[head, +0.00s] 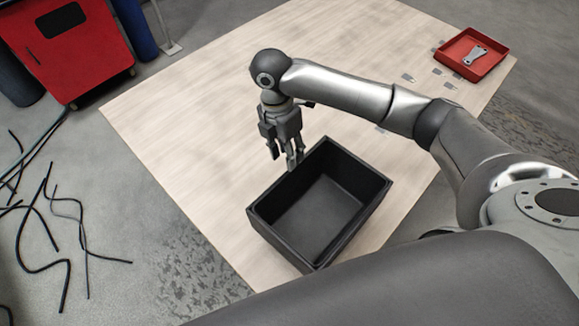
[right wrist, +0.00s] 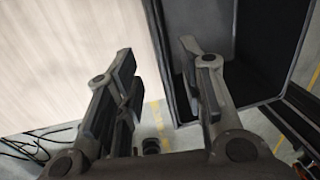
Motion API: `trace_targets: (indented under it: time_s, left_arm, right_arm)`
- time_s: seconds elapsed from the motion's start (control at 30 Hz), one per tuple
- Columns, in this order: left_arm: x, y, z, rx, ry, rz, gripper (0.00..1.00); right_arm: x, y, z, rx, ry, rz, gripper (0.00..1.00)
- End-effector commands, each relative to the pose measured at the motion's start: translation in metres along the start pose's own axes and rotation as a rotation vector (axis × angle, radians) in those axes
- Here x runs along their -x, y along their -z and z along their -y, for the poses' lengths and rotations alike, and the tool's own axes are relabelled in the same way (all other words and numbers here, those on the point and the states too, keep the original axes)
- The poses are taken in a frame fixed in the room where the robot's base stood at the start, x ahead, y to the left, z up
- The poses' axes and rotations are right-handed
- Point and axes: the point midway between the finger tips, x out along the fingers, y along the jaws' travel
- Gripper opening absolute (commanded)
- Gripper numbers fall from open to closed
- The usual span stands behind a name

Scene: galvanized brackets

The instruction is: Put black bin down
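The black bin (head: 263,228) is an open, empty rectangular box, seen at the middle of the head view over the near part of the pale wooden table (head: 190,110). It looks level and seems to rest on the tabletop. My right gripper (head: 287,162) points down at the bin's far-left wall. In the right wrist view its fingers (right wrist: 162,75) are spread apart, with the bin's wall (right wrist: 168,60) running in the gap between them and the right finger overlapping the bin. I see no clear grip on the wall. My left gripper is out of view.
A red tray (head: 462,69) holding metal brackets (head: 476,56) stands at the table's far right, with small flat pieces (head: 437,71) near it. A red cabinet (head: 85,60) stands at the far left. Black cables (head: 65,235) lie on the floor. The table's left part is clear.

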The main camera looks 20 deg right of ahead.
Motion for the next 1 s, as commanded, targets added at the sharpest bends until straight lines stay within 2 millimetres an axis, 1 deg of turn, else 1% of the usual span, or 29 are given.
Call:
trace_targets:
  time_s: [0.03, 0.1, 0.2, 0.3, 0.47, 1.0]
  left_arm:
    - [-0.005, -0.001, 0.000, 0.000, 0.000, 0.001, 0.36]
    - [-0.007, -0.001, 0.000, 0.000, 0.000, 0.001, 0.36]
    - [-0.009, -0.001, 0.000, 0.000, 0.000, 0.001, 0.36]
    - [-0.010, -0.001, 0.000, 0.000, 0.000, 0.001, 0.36]
    - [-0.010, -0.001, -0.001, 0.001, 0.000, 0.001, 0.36]
    - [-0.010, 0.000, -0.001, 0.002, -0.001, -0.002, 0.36]
  right_arm:
    - [0.009, 0.000, -0.002, 0.002, -0.004, 0.000, 0.36]
    - [0.022, 0.000, -0.001, 0.001, -0.004, 0.001, 0.36]
    - [0.035, 0.000, -0.001, 0.000, -0.002, 0.000, 0.36]
    - [0.043, 0.000, 0.000, 0.000, 0.000, -0.001, 0.36]
    - [0.047, 0.000, 0.000, 0.000, 0.001, -0.001, 0.36]
    - [0.047, 0.000, 0.000, 0.000, 0.001, -0.001, 0.36]
